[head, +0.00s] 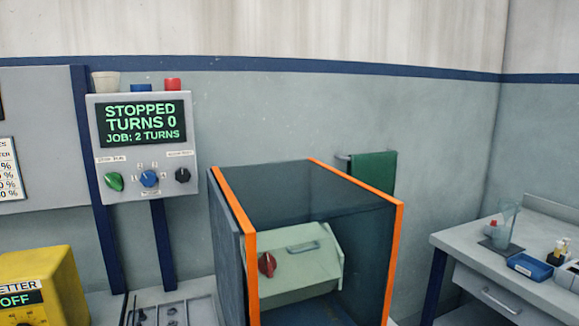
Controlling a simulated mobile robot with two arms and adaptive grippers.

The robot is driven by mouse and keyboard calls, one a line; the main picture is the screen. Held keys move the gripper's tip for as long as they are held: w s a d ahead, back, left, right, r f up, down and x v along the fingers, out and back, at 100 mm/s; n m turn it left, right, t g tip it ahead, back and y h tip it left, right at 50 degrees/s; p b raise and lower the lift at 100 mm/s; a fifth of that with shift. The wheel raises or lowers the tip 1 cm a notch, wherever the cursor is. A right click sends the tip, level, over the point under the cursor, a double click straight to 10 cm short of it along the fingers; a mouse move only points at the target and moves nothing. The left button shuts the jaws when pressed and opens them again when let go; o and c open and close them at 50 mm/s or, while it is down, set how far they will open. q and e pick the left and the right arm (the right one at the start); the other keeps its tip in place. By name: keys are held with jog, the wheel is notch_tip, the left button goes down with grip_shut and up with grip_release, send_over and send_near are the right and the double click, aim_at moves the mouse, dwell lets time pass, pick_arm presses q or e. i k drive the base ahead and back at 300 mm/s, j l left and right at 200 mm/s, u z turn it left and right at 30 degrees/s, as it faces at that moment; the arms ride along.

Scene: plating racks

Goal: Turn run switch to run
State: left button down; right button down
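A grey control box (144,190) stands on blue posts at the left. Its screen (142,124) reads STOPPED, TURNS 0, JOB: 2 TURNS. Below the screen are a green knob (115,181) at left, a blue knob (149,178) in the middle with small marks around it, and a black knob (182,175) at right. The small labels over the green and black knobs are too blurred to read, so I cannot tell which one is the run switch. Neither of my grippers is in view.
An orange-edged open enclosure (252,262) stands right of the box, holding a pale green lidded unit (315,262) with a red knob (267,264). A yellow box (62,280) reading OFF is at lower left. A side bench (460,246) is at right. The space before the control box looks clear.

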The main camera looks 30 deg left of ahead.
aim_at(114, 180)
jog(key=k+l+u, duration=0.15)
jog(key=u, duration=1.6)
